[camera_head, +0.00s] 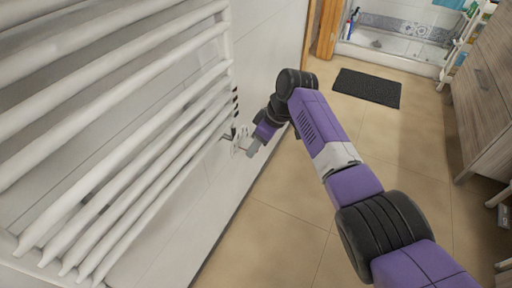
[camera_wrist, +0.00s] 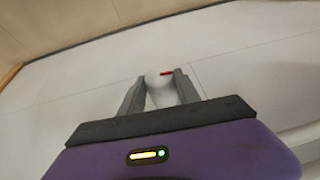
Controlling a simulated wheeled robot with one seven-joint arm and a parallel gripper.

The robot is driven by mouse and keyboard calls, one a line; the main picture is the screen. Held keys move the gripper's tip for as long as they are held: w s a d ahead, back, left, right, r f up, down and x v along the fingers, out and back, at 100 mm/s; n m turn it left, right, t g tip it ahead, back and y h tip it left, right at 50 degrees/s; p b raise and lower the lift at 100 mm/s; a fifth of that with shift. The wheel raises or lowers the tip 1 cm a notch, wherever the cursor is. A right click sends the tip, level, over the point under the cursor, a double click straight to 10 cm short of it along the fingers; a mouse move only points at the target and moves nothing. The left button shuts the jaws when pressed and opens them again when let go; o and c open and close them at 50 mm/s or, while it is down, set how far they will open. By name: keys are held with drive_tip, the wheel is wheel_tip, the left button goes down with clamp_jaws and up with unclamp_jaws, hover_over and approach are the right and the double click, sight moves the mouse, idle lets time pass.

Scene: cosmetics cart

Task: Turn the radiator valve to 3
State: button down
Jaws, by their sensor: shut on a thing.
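The radiator valve (camera_wrist: 163,88) is a white knob with a red mark near its upper edge in the wrist view. My gripper (camera_wrist: 160,82) has its two grey fingers on either side of the knob, shut on it. In the head view my gripper (camera_head: 252,146) is at the lower right end of the white radiator (camera_head: 118,128), by the wall. The valve is small and partly hidden there. I cannot read any number on it in either view.
White wall panels run behind the radiator. The tiled floor (camera_head: 285,225) is open below my arm. A dark mat (camera_head: 367,88) lies further back. A wooden cabinet (camera_head: 485,95) stands at the right, and a shelf rack (camera_head: 462,45) stands beyond it.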

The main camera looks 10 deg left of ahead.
drive_tip(key=shift+w+d+f+g+b, duration=0.3)
drive_tip(key=shift+w+f+g+b, duration=0.15)
drive_tip(key=shift+b, duration=1.4)
drive_tip(key=c, duration=2.2)
unclamp_jaws()
drive_tip(key=b, duration=0.5)
drive_tip(key=shift+w+f+m+g+y+b, duration=0.1)
drive_tip(key=shift+w+m+g+y+b, duration=0.05)
drive_tip(key=shift+m+g+y+b, duration=0.2)
drive_tip(key=c, duration=2.2)
unclamp_jaws()
drive_tip(key=shift+d+b, duration=0.1)
drive_tip(key=shift+b, duration=1.1)
drive_tip(key=b, duration=0.3)
drive_tip(key=shift+s+r+g, duration=0.25)
drive_tip(key=shift+r+g, duration=0.15)
drive_tip(key=c, duration=1)
unclamp_jaws()
drive_tip(key=shift+c, duration=0.2)
drive_tip(key=shift+o, duration=0.9)
drive_tip(key=shift+s, duration=0.1)
drive_tip(key=shift+a+r, duration=0.1)
drive_tip(key=shift+a, duration=0.1)
